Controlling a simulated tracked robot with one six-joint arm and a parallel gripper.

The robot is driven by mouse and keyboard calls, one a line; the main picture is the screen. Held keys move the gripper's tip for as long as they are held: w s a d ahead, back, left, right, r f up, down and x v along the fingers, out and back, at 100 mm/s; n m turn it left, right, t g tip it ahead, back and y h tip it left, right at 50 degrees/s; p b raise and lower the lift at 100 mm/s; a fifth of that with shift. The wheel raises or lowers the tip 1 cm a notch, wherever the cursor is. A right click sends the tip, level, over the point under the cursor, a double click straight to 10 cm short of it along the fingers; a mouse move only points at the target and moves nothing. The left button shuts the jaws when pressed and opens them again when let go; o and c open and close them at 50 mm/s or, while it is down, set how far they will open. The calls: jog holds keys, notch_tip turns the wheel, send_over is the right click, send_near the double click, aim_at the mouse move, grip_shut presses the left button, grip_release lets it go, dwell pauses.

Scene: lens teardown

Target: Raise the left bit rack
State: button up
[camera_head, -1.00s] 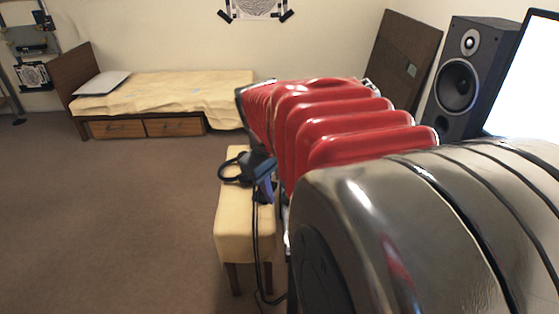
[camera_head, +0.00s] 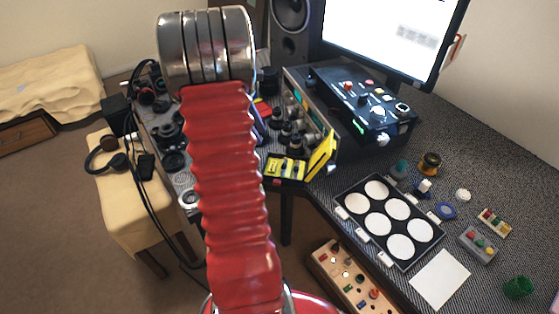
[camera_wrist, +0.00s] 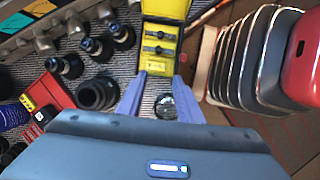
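A yellow case (camera_head: 273,174) lies open on the desk in the head view, its yellow lid (camera_head: 322,156) tilted up on the right. It also shows at the top middle of the wrist view (camera_wrist: 145,38), with dark bit racks (camera_wrist: 159,34) across its inside. The racks look low in the case; which one is the left rack I cannot tell. My gripper (camera_wrist: 160,92) shows two blue-lilac fingers, spread apart near the case's near end. A round glassy piece (camera_wrist: 166,105) shows between them, seemingly on the desk. The arm mostly hides the gripper in the head view.
In the wrist view, black lens parts (camera_wrist: 97,95) and a red box (camera_wrist: 46,92) stand left of the gripper. In the head view, a control unit (camera_head: 360,105) stands behind the case and a tray of white discs (camera_head: 432,240) lies right of it.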

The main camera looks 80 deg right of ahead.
aim_at(281, 168)
jog(key=shift+s+d+f, duration=0.3)
jog(key=shift+s+d, duration=0.05)
jog(key=shift+s, duration=0.15)
jog(key=shift+s+d+f, duration=0.3)
jog(key=shift+s, duration=0.2)
jog(key=shift+f, duration=0.1)
jog(key=x, duration=1.3)
jog(key=shift+s+a+f, duration=0.15)
jog(key=shift+s+f, duration=0.1)
jog(key=shift+c, duration=0.2)
grip_shut()
